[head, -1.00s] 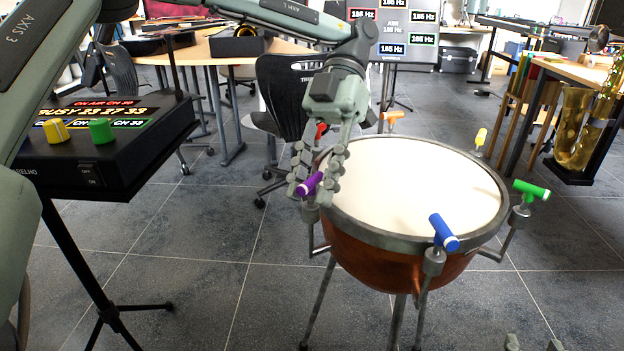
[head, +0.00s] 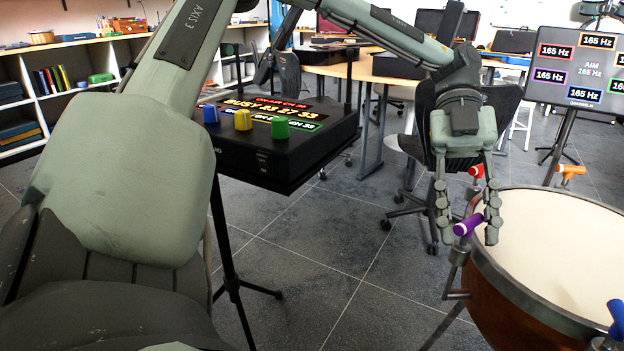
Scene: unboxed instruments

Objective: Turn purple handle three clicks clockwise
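The purple handle (head: 468,224) is a short bar with a pale end, on top of a tuning rod at the left rim of the kettledrum (head: 550,240). My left gripper (head: 467,222) comes down over it from above. Its two fingers hang apart, one to the left of the handle and one to the right, with the handle between their lower ends. The fingers look open; whether the right finger touches the handle I cannot tell.
A red handle (head: 476,171), an orange handle (head: 569,171) and a blue handle (head: 616,318) stand around the drum rim. A black box with knobs (head: 275,165) stands on a tripod at left.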

